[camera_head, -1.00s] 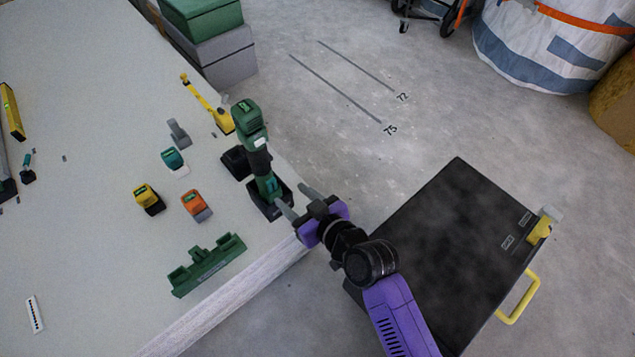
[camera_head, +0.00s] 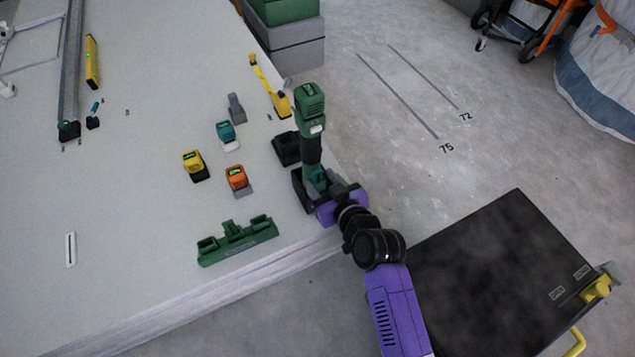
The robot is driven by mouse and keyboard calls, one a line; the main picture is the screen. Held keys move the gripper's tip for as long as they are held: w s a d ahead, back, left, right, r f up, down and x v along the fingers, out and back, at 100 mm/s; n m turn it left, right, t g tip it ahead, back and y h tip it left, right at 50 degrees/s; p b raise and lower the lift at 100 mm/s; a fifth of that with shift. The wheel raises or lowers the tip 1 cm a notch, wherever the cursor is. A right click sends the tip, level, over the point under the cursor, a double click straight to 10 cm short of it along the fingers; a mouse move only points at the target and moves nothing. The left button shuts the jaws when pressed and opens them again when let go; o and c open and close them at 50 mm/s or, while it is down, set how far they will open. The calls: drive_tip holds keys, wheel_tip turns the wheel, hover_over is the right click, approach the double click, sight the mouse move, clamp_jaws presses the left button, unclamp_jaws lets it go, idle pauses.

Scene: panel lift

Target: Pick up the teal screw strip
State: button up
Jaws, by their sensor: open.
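A small teal block (camera_head: 226,132) with a white lower part stands on the pale panel, left of the upright green power tool (camera_head: 310,110). A white strip with dark marks (camera_head: 70,249) lies flat at the panel's left. I cannot tell for sure which piece is the screw strip; a small teal-and-dark piece (camera_head: 95,110) also lies at the upper left. My gripper (camera_head: 333,189) is open and empty at the panel's right edge, close beside the foot of the green tool. Its fingertips are partly hard to make out against the tool's dark base.
Yellow (camera_head: 194,164) and orange (camera_head: 238,180) blocks and a green rack (camera_head: 237,240) stand near the teal block. A yellow-handled tool (camera_head: 271,90) lies farther back. A black platform (camera_head: 500,275) is at the lower right. The panel's left middle is mostly bare.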

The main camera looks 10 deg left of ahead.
drive_tip(key=shift+c, duration=0.2)
clamp_jaws()
drive_tip(key=shift+r, duration=0.15)
drive_tip(key=shift+r+p, duration=0.35)
drive_tip(key=shift+r, duration=0.2)
drive_tip(key=r+p, duration=0.1)
drive_tip(key=r, duration=0.1)
drive_tip(key=r+p, duration=0.1)
drive_tip(key=r, duration=0.1)
drive_tip(key=r+p, duration=0.1)
drive_tip(key=r, duration=0.1)
drive_tip(key=shift+s+d, duration=0.2)
drive_tip(key=shift+s, duration=0.1)
drive_tip(key=s+d+p, duration=0.1)
drive_tip(key=s+d, duration=0.8)
drive_tip(key=s, duration=0.5)
drive_tip(key=shift+s+d+f+p, duration=0.15)
drive_tip(key=shift+d+p, duration=0.2)
drive_tip(key=shift+p, duration=0.05)
